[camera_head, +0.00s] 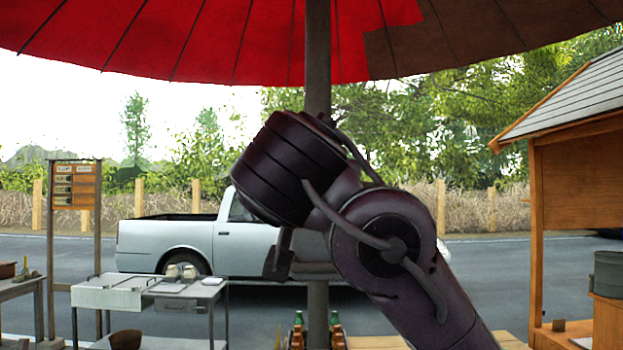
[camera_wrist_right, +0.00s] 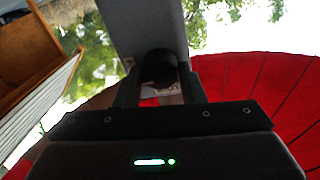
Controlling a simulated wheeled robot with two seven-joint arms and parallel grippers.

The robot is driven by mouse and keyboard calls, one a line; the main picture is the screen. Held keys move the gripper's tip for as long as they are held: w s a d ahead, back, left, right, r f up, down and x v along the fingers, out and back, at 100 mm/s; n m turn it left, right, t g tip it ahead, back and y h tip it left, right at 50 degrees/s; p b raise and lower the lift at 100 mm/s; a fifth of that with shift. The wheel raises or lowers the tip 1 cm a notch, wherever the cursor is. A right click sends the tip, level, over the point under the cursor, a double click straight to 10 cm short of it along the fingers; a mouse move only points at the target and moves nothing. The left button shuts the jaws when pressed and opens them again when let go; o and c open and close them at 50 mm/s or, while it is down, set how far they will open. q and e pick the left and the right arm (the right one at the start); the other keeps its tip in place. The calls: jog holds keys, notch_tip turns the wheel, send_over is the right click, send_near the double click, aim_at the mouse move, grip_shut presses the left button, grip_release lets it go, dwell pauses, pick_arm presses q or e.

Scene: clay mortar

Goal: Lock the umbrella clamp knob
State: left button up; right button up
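The umbrella's upright grey-brown pole (camera_head: 317,55) runs down the middle of the head view under a red canopy (camera_head: 180,40). My right arm is raised in front of the pole, and its wrist hides the clamp and knob there. In the right wrist view a dark round part, apparently the clamp knob (camera_wrist_right: 158,66), sits against the grey pole (camera_wrist_right: 140,22). My right gripper (camera_wrist_right: 160,78) has its fingers apart, one on each side of the knob. I cannot tell whether they press on it. My left gripper is in neither view.
A wooden stall (camera_head: 580,180) stands at the right. A metal cart (camera_head: 150,292) stands at the lower left, and bottles (camera_head: 298,322) stand low by the pole. A white pickup (camera_head: 170,245) is on the road behind.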

jog(key=c, duration=0.4)
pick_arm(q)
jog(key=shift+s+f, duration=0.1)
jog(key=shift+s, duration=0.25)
pick_arm(e)
jog(key=shift+c, duration=0.2)
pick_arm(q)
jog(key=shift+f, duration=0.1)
pick_arm(e)
jog(key=n+b, duration=0.2)
jog(key=n, duration=0.4)
jog(key=n+b, duration=0.3)
jog(key=n, duration=0.3)
jog(key=shift+d+f+n+t+y, duration=0.1)
jog(key=shift+n+t+y, duration=0.2)
jog(key=shift+n+t, duration=0.1)
pick_arm(q)
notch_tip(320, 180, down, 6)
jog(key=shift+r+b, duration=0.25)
jog(key=shift+b, duration=0.15)
pick_arm(e)
jog(key=n, duration=0.5)
jog(key=shift+n+y, duration=0.3)
jog(key=shift+n, duration=0.1)
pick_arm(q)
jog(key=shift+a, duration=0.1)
pick_arm(e)
jog(key=o, duration=1)
